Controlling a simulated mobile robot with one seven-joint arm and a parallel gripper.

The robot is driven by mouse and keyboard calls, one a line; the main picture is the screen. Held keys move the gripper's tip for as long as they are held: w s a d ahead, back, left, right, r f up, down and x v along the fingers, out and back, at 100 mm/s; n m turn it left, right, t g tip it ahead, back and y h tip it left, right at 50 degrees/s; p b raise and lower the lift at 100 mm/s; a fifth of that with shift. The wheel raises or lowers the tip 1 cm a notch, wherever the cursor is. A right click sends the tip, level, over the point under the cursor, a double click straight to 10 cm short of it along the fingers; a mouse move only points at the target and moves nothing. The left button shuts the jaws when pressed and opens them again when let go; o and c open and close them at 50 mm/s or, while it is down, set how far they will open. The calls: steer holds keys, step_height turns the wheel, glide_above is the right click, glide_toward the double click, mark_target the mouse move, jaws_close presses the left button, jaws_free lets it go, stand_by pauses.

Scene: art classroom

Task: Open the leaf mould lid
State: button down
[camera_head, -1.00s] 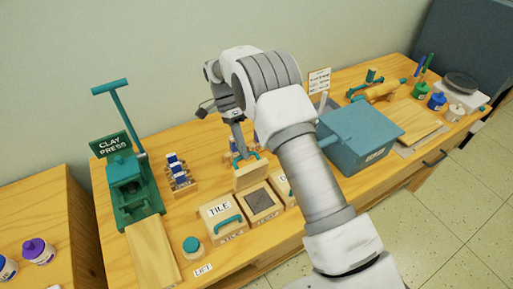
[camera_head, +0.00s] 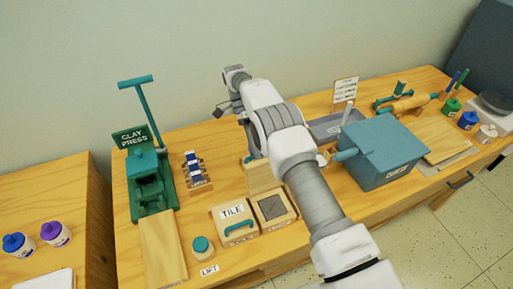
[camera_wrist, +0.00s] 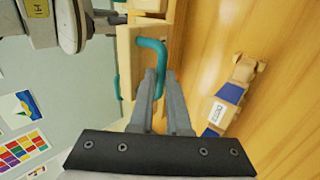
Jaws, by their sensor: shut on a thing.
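The open mould (camera_head: 274,226) is a wooden box with a dark square inside, right of the tile mould. I cannot read its front label clearly. Its wooden lid (camera_head: 262,178) stands raised at the back edge of the box, partly hidden by my arm. In the wrist view, my gripper (camera_wrist: 157,74) is shut on the teal handle (camera_wrist: 151,46) of the wooden lid (camera_wrist: 126,48). In the head view, my arm mostly hides the gripper.
The closed tile mould (camera_head: 238,212) stands just left. A teal-lidded jar (camera_head: 201,248), a rack with blue pieces (camera_head: 196,172) and the green clay press (camera_head: 148,185) are further left. A large blue box (camera_head: 382,150) stands close on the right of my arm.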

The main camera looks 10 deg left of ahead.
steer(key=shift+w+a+f+p, duration=0.15)
steer(key=shift+f+p, duration=0.2)
steer(key=shift+f, duration=0.25)
steer(key=shift+a+f, duration=0.1)
steer(key=shift+f, duration=0.1)
stand_by(0.4)
steer(key=c, duration=0.9)
jaws_free()
steer(key=shift+w+a+f, duration=0.1)
steer(key=shift+w, duration=0.1)
steer(key=shift+r, duration=0.25)
steer(key=d+r, duration=0.3)
steer(key=d, duration=0.1)
steer(key=d+r, duration=0.3)
steer(key=r, duration=0.1)
steer(key=d+r+p, duration=0.1)
steer(key=d+r, duration=0.2)
steer(key=d, duration=0.1)
steer(key=shift+s+d+r, duration=0.25)
steer(key=shift+d+r, duration=0.1)
steer(key=shift+r, duration=0.05)
